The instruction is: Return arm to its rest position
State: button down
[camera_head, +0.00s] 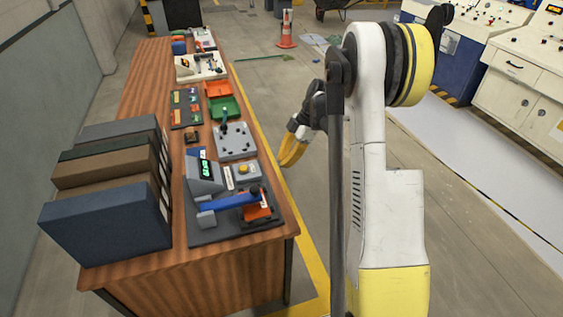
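My arm (388,215), white with yellow and black parts, rises on the right side of the view. Its black wrist section reaches left from the upper joint. My gripper (293,150), with yellow fingers, hangs beside the right edge of the wooden table, over the floor. It points down and left and appears apart from the table. The fingers overlap from this angle, so I cannot tell whether they are open or shut. I see no object held in them.
The wooden table (222,263) carries binders (115,222), a device with a green display (204,172), a grey panel (235,142) and red and green trays (225,108). A traffic cone (286,30) stands behind. Control cabinets (525,85) stand at right. Floor beside the table is clear.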

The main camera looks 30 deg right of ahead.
dwell(0.3)
jog(key=s+a+r+m+t+h+b, duration=0.1)
jog(key=s+a+r+m+h, duration=0.35)
jog(key=a+r, duration=0.75)
jog(key=s+a+r+m+t, duration=0.1)
jog(key=s+a+m, duration=0.3)
jog(key=s, duration=0.4)
jog(key=s+a+r+m+t+b, duration=0.1)
jog(key=s+a+m+t, duration=0.2)
jog(key=s, duration=0.6)
jog(key=a+m, duration=0.2)
jog(key=m, duration=0.1)
jog(key=shift+t, duration=0.4)
jog(key=shift+s+m+h, duration=0.1)
jog(key=shift+m+h, duration=0.15)
dwell(0.7)
